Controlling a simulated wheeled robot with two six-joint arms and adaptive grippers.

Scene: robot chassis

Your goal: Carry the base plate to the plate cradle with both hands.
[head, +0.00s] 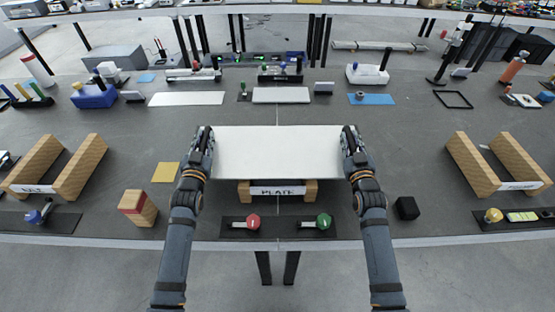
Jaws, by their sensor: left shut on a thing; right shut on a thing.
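The base plate (278,150) is a wide, flat, light grey sheet in the middle of the head view. My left gripper (207,138) is shut on its left edge and my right gripper (347,138) is shut on its right edge. The plate looks level. The plate cradle (278,190), with wooden blocks and a white label reading PLATE, shows just below the plate's near edge in the picture. The plate hides the cradle's far part. I cannot tell whether the plate touches the cradle.
Other wooden cradles stand at the left (57,168) and right (497,163). A red-handled tool (252,221) and a green-handled tool (323,221) lie near the front edge. A wooden block (138,207) and a black cube (407,208) flank my arms. Several fixtures stand farther back.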

